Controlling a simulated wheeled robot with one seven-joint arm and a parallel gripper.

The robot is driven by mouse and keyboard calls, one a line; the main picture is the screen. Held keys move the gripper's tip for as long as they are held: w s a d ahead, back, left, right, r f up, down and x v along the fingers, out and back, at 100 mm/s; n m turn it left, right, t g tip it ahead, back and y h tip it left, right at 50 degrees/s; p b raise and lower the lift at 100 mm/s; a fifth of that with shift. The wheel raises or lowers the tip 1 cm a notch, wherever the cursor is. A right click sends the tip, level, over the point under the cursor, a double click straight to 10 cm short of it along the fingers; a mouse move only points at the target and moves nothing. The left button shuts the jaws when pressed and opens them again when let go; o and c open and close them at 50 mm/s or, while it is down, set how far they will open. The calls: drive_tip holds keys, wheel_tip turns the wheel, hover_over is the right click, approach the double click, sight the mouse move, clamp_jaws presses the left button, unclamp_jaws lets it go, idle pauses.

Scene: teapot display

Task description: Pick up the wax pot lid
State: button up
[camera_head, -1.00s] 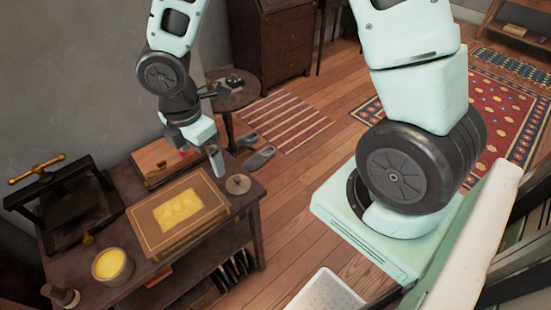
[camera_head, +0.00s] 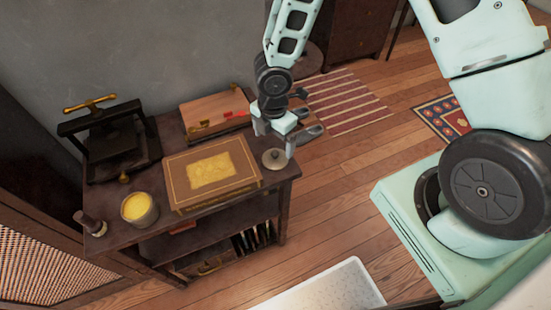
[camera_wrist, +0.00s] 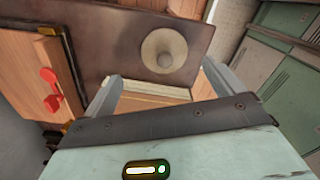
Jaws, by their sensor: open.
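The wax pot lid (camera_head: 274,161) is a small round grey-beige disc with a central knob. It lies on the dark wooden table at its right end, beside a large book. In the wrist view the lid (camera_wrist: 152,48) shows whole, top centre, just beyond the fingertips. My gripper (camera_head: 275,141) is open and empty, just behind and above the lid, pointing down. In the wrist view the two fingers of my gripper (camera_wrist: 160,84) stand wide apart, with the lid ahead of the gap. The wax pot (camera_head: 139,207), with yellow wax, stands uncovered at the table's front left.
The tan book with a yellow panel (camera_head: 212,172) lies left of the lid. A wooden box (camera_head: 215,113) with red items is behind it. A black press (camera_head: 108,140) stands at the back left. The table's right edge (camera_head: 292,172) is close to the lid.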

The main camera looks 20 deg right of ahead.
sight(275, 152)
drive_tip(key=f, duration=0.3)
drive_tip(key=f+b, duration=0.1)
drive_tip(key=shift+s+f, duration=0.4)
drive_tip(key=shift+f, duration=0.45)
drive_tip(key=shift+d, duration=0.1)
drive_tip(key=c, duration=1)
